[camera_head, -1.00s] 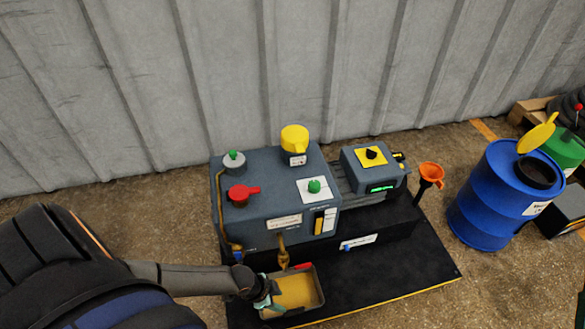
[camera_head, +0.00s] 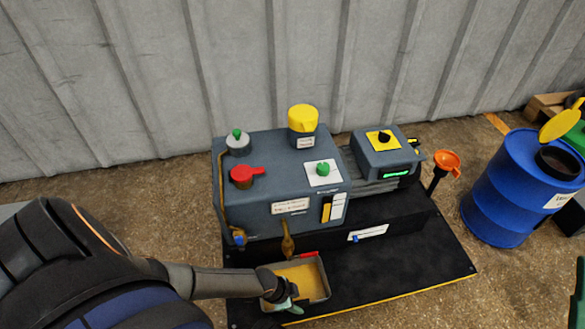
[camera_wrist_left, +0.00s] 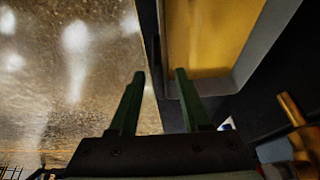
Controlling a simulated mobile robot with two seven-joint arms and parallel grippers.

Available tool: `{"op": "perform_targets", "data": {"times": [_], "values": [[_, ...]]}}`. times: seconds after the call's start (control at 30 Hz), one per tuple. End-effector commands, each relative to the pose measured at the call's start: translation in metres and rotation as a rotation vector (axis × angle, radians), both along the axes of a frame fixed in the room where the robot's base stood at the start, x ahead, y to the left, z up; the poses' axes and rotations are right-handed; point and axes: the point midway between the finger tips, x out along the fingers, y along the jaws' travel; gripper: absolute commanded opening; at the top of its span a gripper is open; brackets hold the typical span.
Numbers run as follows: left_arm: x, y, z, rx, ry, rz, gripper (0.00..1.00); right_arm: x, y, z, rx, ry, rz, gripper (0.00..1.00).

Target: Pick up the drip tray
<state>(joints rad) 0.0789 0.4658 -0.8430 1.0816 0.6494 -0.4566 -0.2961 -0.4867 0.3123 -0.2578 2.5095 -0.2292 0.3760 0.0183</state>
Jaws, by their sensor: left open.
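The drip tray (camera_head: 326,283) is a grey rectangular tray with yellow-brown content, standing on the black base in front of the pump, below its brass spout (camera_head: 287,243). My left gripper (camera_head: 287,301) is open at the tray's front left side, its fingers overlapping the near rim in the head view. In the left wrist view, the two green fingers (camera_wrist_left: 160,76) are apart, and the tray wall (camera_wrist_left: 256,65) lies just beyond and right of them. I cannot tell whether the rim is between the fingers or whether they touch it.
The grey pump (camera_head: 260,200) with red, yellow and green fittings stands behind the tray. The black base (camera_head: 400,275) is clear right of the tray. An orange funnel (camera_head: 447,162) and a blue drum (camera_head: 505,195) stand farther right.

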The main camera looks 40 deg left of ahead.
Motion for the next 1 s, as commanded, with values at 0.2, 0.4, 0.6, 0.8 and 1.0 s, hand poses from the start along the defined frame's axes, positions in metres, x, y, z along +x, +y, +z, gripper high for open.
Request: {"op": "perform_targets", "data": {"times": [0.2, 0.4, 0.6, 0.8, 1.0], "values": [[0.0002, -0.0004, -0.0004, 0.0, 0.0, 0.0, 0.47, 0.0005, 0.0004, -0.0006, 0.003, 0.006, 0.0, 0.0], [0.0, -0.0003, -0.0002, 0.001, 0.001, 0.0, 0.25, 0.0003, 0.0001, 0.0002, 0.008, 0.004, -0.001, 0.0], [-0.0001, -0.0002, -0.0003, 0.001, 0.001, 0.0, 0.03, 0.0, -0.0001, 0.0006, 0.012, 0.003, -0.001, 0.0], [-0.0001, 0.0, -0.0004, 0.001, 0.001, 0.0, 0.0, -0.0001, -0.0001, 0.0008, 0.012, 0.002, 0.0, 0.0], [-0.0002, 0.0, -0.0004, 0.001, 0.001, 0.0, 0.0, -0.0001, -0.0002, 0.0007, 0.011, 0.002, -0.001, 0.0]]}}
